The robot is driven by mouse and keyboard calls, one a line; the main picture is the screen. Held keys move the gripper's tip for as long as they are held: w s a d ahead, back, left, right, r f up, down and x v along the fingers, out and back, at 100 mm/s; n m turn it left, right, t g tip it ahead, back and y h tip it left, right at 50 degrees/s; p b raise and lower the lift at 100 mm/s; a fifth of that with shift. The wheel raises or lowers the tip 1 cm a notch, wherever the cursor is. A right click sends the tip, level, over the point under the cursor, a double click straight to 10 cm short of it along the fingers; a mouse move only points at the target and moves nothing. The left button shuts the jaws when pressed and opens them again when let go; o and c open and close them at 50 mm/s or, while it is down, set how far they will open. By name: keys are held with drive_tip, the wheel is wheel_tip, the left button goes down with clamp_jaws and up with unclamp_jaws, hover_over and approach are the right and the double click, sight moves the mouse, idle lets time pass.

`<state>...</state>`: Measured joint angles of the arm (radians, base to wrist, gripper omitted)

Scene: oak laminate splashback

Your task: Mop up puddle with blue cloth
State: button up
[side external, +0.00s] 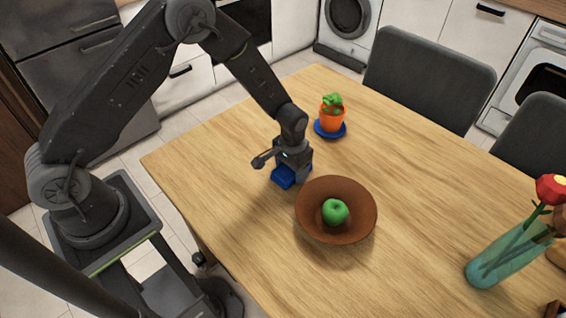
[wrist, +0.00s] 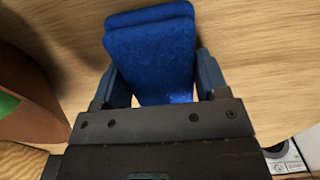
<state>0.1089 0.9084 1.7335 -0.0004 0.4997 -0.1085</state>
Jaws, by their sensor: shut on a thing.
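The blue cloth (side external: 284,176) is at the tabletop, just left of the brown bowl in the side view. In the wrist view the cloth (wrist: 152,50) looks folded and thick, and it lies between the two fingers. My gripper (side external: 291,174) points down and is shut on the cloth; it also shows in the wrist view (wrist: 160,85). I cannot tell whether the cloth touches the table or hangs just above it. No puddle shows in either view; any liquid under the cloth or behind the bowl is hidden.
A brown bowl (side external: 308,222) with a green apple (side external: 335,212) stands close to my gripper. An orange pot with a plant (side external: 332,116) stands on a blue saucer (side external: 318,131) behind. A teal vase (side external: 492,262) stands far right. The wooden table (side external: 430,190) is clear between bowl and chairs.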

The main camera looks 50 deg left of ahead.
drive_tip(key=a, duration=0.2)
drive_tip(key=w+a, duration=0.1)
drive_tip(key=a, duration=0.5)
drive_tip(key=shift+w, duration=0.2)
wheel_tip(320, 180, up, 8)
drive_tip(key=shift+d, duration=0.15)
drive_tip(key=shift+r, duration=0.1)
drive_tip(key=shift+d, duration=0.1)
idle(0.5)
